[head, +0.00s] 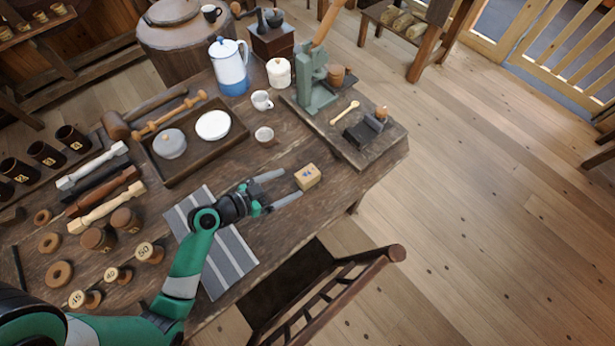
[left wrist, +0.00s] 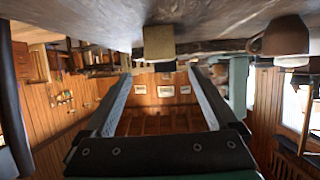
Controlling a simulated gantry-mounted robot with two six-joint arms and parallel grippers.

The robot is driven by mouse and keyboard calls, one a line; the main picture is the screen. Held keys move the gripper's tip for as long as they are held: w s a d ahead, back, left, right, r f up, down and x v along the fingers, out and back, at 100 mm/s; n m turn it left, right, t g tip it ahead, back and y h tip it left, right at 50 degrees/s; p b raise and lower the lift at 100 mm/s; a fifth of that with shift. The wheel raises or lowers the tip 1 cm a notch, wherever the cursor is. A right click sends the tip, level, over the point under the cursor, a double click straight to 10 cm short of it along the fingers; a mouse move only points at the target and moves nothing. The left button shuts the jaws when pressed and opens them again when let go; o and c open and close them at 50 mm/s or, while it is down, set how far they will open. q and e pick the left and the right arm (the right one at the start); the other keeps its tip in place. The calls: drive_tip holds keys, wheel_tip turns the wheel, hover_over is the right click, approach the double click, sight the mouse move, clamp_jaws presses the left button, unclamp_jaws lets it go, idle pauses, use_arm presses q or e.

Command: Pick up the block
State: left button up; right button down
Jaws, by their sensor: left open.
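The block (head: 307,177) is a small light-wood block with a dark blue mark on top. It sits on the wooden table near its right front edge in the head view. My left gripper (head: 284,187) is open and empty, its fingers pointing right toward the block, with the tips just short of it. The left wrist view is upside down; there the block (left wrist: 158,42) shows at the top middle, ahead of and between the open fingers (left wrist: 160,80). My right gripper is in neither view.
A striped cloth (head: 231,262) lies under my left arm. A small cup (head: 264,134), a mug (head: 262,100) and a tray (head: 172,178) stand behind. A board with a green press (head: 315,92) is at the back right. A chair (head: 345,290) stands at the front edge.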

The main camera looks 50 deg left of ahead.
sight(305, 175)
use_arm(q)
drive_tip(key=x, duration=0.3)
drive_tip(key=shift+w, duration=0.1)
drive_tip(key=b+x, duration=0.2)
drive_tip(key=x, duration=0.3)
drive_tip(key=shift+w+a, duration=0.1)
drive_tip(key=shift+w, duration=0.05)
clamp_jaws()
drive_tip(key=shift+r+p, duration=0.35)
drive_tip(key=shift+r, duration=0.2)
drive_tip(key=r+p, duration=0.2)
drive_tip(key=r, duration=0.1)
drive_tip(key=shift+d, duration=0.2)
drive_tip(key=s+d+r+p, duration=0.5)
drive_tip(key=d+r+p, duration=0.2)
drive_tip(key=d, duration=0.5)
drive_tip(key=shift+d+r, duration=0.4)
drive_tip(key=shift+r, duration=0.55)
